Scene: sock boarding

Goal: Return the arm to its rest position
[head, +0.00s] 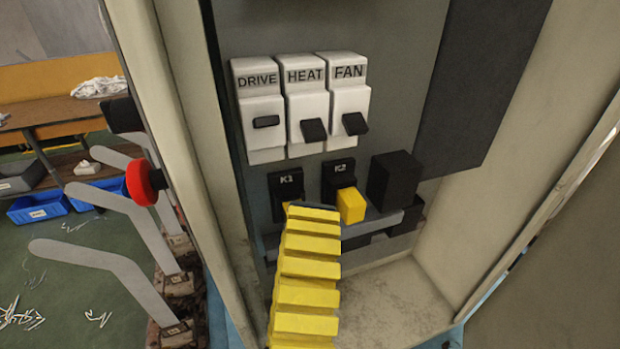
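My gripper is not in view, and I cannot make out my arm for certain. The head view looks into an open electrical cabinet (238,18). Three white breakers hang in a row: DRIVE (259,105), HEAT (305,102) and FAN (348,100). The black lever of DRIVE sits higher and flatter; those of HEAT and FAN stick out lower. Below are the black sockets K1 (287,182) and K2 (341,168). A yellow block (351,205) sits at K2.
A red knob (142,184) and several grey bent sock forms (95,203) stand left of the cabinet. Blue bins (40,207) and a bench (75,107) with white cloth (98,87) lie behind. A black box (394,181) is right of K2.

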